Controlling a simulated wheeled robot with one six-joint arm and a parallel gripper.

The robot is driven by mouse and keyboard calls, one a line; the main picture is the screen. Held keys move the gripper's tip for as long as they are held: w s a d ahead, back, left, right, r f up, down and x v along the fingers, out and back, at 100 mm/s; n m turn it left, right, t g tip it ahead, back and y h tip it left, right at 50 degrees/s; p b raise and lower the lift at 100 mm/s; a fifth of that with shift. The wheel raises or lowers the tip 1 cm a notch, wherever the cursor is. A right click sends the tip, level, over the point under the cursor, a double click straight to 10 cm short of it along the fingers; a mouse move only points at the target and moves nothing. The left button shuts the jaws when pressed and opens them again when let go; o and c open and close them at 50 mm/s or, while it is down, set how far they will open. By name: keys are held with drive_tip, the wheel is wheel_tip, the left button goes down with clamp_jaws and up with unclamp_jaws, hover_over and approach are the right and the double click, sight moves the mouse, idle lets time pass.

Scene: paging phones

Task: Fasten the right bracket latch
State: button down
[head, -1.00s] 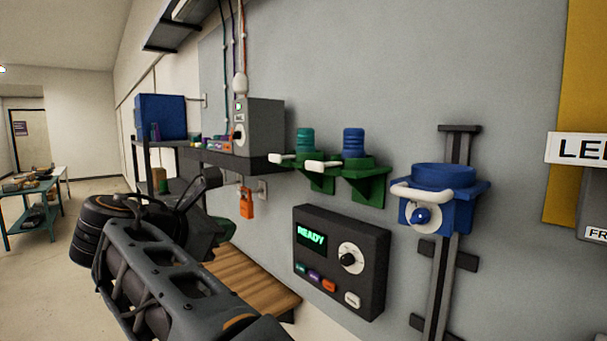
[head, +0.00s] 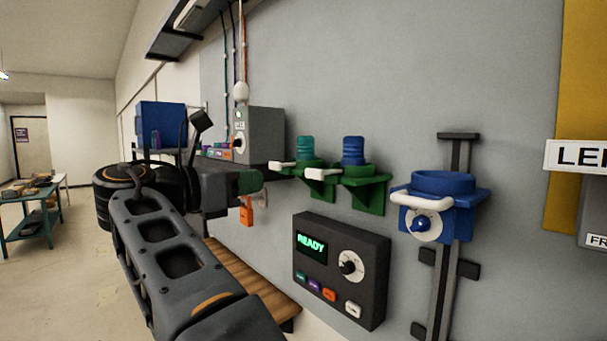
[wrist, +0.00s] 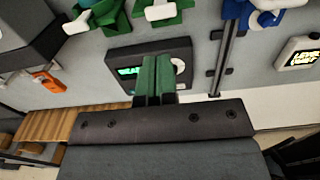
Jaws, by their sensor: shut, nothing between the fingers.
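Two green wall brackets hold ribbed cylinders, teal on the left and blue on the right. The right bracket (head: 366,196) has a white-handled latch (head: 321,174) sticking out to its left. The left bracket (head: 318,182) has a similar white latch (head: 283,164). My gripper (head: 250,182) has green fingers, shut and empty, left of both brackets in the head view. In the wrist view the fingers (wrist: 156,78) are together, below the right bracket (wrist: 180,15) and its latch (wrist: 162,11), apart from them.
A dark panel reading READY (head: 342,268) is on the wall below the brackets. A blue holder with a white handle (head: 440,195) is on a rail to the right. A wooden slatted shelf (head: 255,285) lies below.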

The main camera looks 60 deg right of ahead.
sight(312, 173)
drive_tip(key=p+x, duration=0.2)
drive_tip(key=x, duration=1)
drive_tip(key=shift+p, duration=0.3)
